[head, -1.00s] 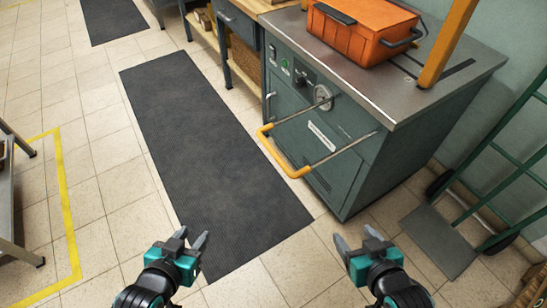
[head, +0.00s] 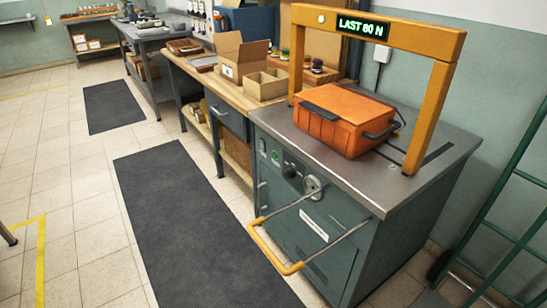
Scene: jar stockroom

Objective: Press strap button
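The grey-green strapping machine (head: 330,238) stands right of centre with a steel top and a yellow arch (head: 421,100) over it. A lit display (head: 362,27) on the arch reads "LAST 80 N", with a small greenish-white light (head: 321,19) left of it. The front panel has a small green control (head: 275,157), a black knob (head: 290,171) and a round metal dial (head: 312,187). Which one is the strap button I cannot tell. An orange case (head: 340,118) with dark handles sits on the top, under the arch. Neither of my grippers is in view.
A yellow-ended bar handle (head: 265,246) juts out from the machine's front. A wooden bench (head: 225,92) with open cardboard boxes (head: 243,54) adjoins it at the back. A dark mat (head: 190,215) lies on clear floor to the left. A green hand truck (head: 505,205) stands at the right.

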